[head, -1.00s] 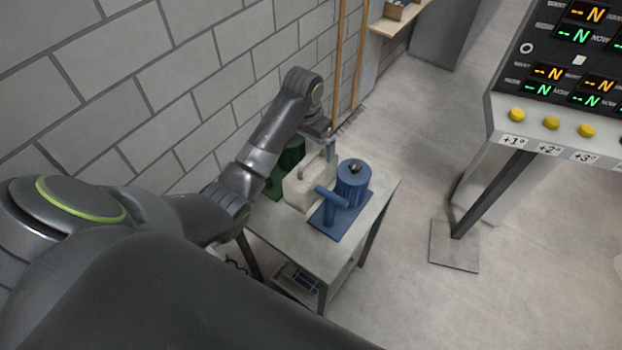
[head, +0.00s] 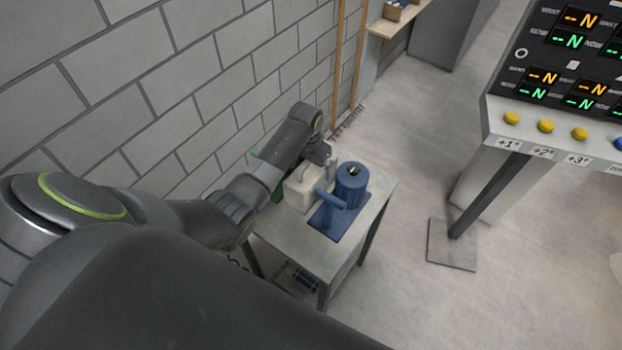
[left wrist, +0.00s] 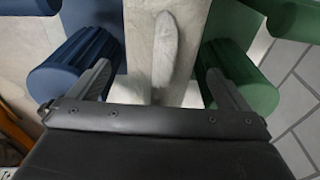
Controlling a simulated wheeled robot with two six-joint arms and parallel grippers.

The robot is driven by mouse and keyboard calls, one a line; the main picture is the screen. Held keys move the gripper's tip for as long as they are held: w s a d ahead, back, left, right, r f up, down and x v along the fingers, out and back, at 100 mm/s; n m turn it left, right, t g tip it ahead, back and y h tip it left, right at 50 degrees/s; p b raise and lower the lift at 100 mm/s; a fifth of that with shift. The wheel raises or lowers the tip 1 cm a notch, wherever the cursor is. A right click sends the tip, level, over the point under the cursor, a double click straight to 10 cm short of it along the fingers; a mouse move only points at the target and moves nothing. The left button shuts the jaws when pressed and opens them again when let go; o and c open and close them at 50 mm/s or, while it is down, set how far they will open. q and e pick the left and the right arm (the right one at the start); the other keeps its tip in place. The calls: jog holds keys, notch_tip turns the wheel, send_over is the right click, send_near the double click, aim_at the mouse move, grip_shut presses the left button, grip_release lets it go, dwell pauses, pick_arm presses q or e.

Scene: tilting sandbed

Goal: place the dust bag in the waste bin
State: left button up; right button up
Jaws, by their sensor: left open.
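A pale block-like object, which looks like the dust bag (head: 298,194), stands on a small table (head: 290,236) between a blue and a green fixture. My left gripper (head: 327,160) is just above it. In the left wrist view, the open jaws (left wrist: 161,82) are on either side of the pale object's raised upright ridge (left wrist: 164,48), with gaps on both sides. I cannot tell contact. My right gripper is not in view. No waste bin can be made out.
The blue fixture (head: 351,185) is right of the pale object; the green one (left wrist: 240,75) is mostly hidden by my arm in the head view. A block wall (head: 200,90) runs behind. A button console (head: 555,100) stands at right.

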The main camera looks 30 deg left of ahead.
pick_arm(q)
jog(key=c, duration=1.9)
jog(key=shift+r, duration=0.15)
jog(key=shift+c, duration=1.2)
jog(key=shift+w, duration=0.1)
